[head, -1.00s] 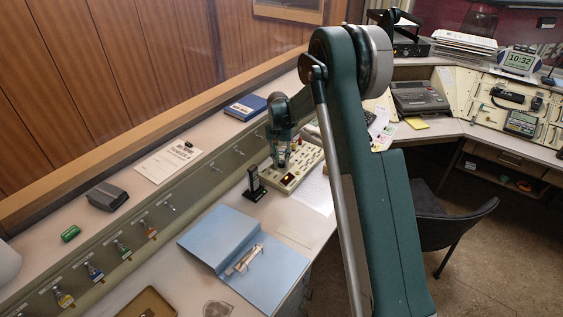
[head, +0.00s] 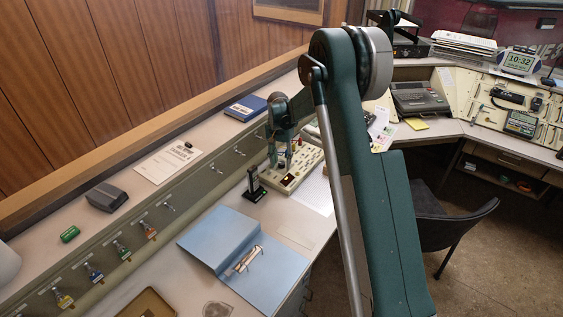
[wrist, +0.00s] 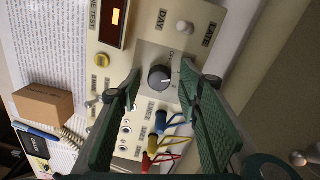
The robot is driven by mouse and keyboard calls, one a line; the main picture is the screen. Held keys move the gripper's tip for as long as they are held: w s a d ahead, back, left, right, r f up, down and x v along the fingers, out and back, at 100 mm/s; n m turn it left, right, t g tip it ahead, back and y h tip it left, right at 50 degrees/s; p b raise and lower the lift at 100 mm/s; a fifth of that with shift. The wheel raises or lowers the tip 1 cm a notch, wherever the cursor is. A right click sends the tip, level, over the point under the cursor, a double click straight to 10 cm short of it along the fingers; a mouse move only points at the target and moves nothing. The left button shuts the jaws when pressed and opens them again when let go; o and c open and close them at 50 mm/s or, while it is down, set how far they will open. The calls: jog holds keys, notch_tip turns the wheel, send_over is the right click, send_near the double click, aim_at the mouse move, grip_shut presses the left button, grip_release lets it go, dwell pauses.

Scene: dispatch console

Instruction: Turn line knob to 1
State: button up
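The dark round line knob (wrist: 160,78) with a pale pointer mark sits on a cream control panel (wrist: 146,54). My gripper (wrist: 158,82) is open, with one green finger on each side of the knob in the wrist view. The fingers look apart from the knob, but how close their tips are to the panel is hard to tell. Small lettering by the knob is partly hidden by the right finger, and I cannot read the pointer's setting for certain. In the head view my gripper (head: 281,155) is over the panel (head: 302,168); the knob cannot be made out there.
Blue, yellow and red cables (wrist: 160,140) plug into jacks beside the knob. A white-capped switch (wrist: 185,27) and an amber display (wrist: 115,17) are on the panel. A black handset on a stand (head: 254,186) and a blue folder (head: 230,240) lie nearby.

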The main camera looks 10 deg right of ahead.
aim_at(281, 163)
dwell(0.3)
notch_tip(281, 163, up, 12)
jog(key=shift+w+a, duration=0.15)
jog(key=shift+a, duration=0.1)
dwell(0.5)
dwell(0.3)
jog(key=s+d+r+n+t, duration=0.2)
jog(key=s+r, duration=0.8)
jog(key=s, duration=0.3)
jog(key=s+d+r+n+t, duration=0.1)
jog(key=s+d+r+t, duration=0.1)
jog(key=s+r, duration=0.95)
jog(key=s+d+f+n+t, duration=0.1)
jog(key=s+f, duration=0.1)
jog(key=s, duration=1.3)
jog(key=s+d+f+n+t, duration=0.1)
jog(key=s+f+n+t, duration=0.1)
jog(key=s, duration=1.2)
jog(key=shift+s+f+t+y, duration=0.3)
jog(key=shift+s+f, duration=0.05)
jog(key=shift+f, duration=0.2)
